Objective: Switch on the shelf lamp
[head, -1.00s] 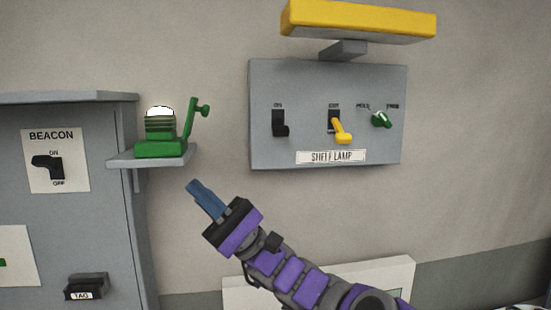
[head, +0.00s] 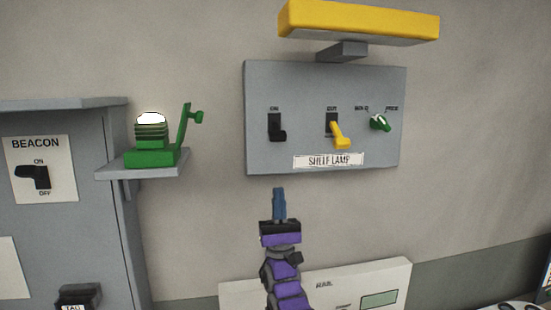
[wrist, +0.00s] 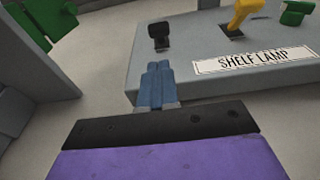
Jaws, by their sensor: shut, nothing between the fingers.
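The shelf lamp panel (head: 295,90) is a grey plate on the wall with a "SHELF LAMP" label (head: 328,161). It carries a black lever switch (head: 277,128) at left, a yellow lever (head: 339,136) in the middle, tilted downward, and a green knob (head: 380,123) at right. A yellow lamp bar (head: 358,22) sits above the panel. My gripper (head: 279,190) is shut and empty, pointing up just below the panel's lower left part. In the wrist view the blue fingers (wrist: 156,68) lie below the black switch (wrist: 159,35), apart from it; the yellow lever (wrist: 242,14) is to the right.
A green device (head: 152,145) with an upright lever stands on a small shelf (head: 143,169) at left. A grey cabinet (head: 90,150) bears a BEACON switch (head: 33,176). A white panel (head: 335,285) is low behind my arm. The wall between shelf and panel is clear.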

